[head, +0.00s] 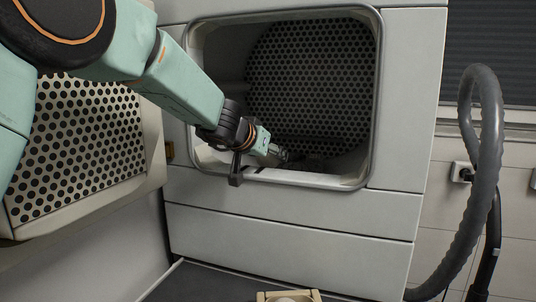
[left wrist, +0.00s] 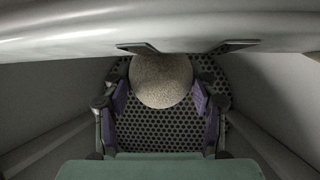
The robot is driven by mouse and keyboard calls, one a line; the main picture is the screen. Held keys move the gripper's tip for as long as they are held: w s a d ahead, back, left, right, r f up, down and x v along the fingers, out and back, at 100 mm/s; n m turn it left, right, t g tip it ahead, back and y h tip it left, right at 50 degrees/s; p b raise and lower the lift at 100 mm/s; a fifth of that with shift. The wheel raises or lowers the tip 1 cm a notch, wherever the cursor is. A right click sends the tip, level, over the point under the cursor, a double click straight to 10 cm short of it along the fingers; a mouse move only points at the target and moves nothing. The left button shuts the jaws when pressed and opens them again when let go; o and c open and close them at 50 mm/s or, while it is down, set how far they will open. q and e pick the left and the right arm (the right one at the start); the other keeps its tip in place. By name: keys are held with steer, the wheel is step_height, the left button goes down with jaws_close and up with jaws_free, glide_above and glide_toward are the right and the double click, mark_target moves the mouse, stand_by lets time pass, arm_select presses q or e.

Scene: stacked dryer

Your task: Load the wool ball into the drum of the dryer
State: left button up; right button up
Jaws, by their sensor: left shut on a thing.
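The dryer (head: 290,222) stands ahead with its rectangular opening uncovered. Its dark, perforated drum back (head: 310,80) shows inside, and also in the left wrist view (left wrist: 160,132). My left gripper (head: 278,155) reaches through the lower part of the opening, just past the rim. In the left wrist view, the speckled beige wool ball (left wrist: 163,80) sits between the two purple-padded fingers, and the gripper is shut on it. The drum back shows behind the ball. The ball cannot be made out in the head view. My right gripper is not in view.
The dryer door (head: 80,150), with a perforated panel, hangs open at the left behind my arm. A pale rim edge (left wrist: 70,35) crosses the top of the left wrist view. A grey hose (head: 490,130) loops at the right. A small beige container (head: 288,294) shows at the bottom edge.

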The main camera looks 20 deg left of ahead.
arm_select(q)
steer(key=shift+w+a+f, duration=0.15)
steer(key=shift+w+f, duration=0.25)
steer(key=shift+f, duration=0.1)
steer(key=shift+b, duration=0.35)
steer(key=shift+s, duration=0.2)
steer(key=o, duration=0.8)
steer(key=shift+s+r, duration=0.15)
steer(key=shift+s, duration=0.05)
steer(key=o, duration=0.3)
steer(key=shift+w+f, duration=0.25)
steer(key=shift+w, duration=0.05)
steer(key=shift+s+r, duration=0.25)
steer(key=shift+w+r+p, duration=0.1)
steer(key=shift+r+p, duration=0.6)
steer(key=shift+p, duration=0.25)
steer(key=b+v, duration=0.1)
steer(key=v, duration=0.2)
steer(key=shift+f, duration=0.2)
steer(key=v, duration=0.7)
steer(key=shift+s+r, duration=0.25)
steer(key=shift+s+r+p, duration=0.3)
steer(key=shift+s+p, duration=0.05)
steer(key=shift+s, duration=0.35)
steer(key=shift+w+a+f, duration=0.1)
steer(key=shift+w+f, duration=0.1)
steer(key=shift+w, duration=0.05)
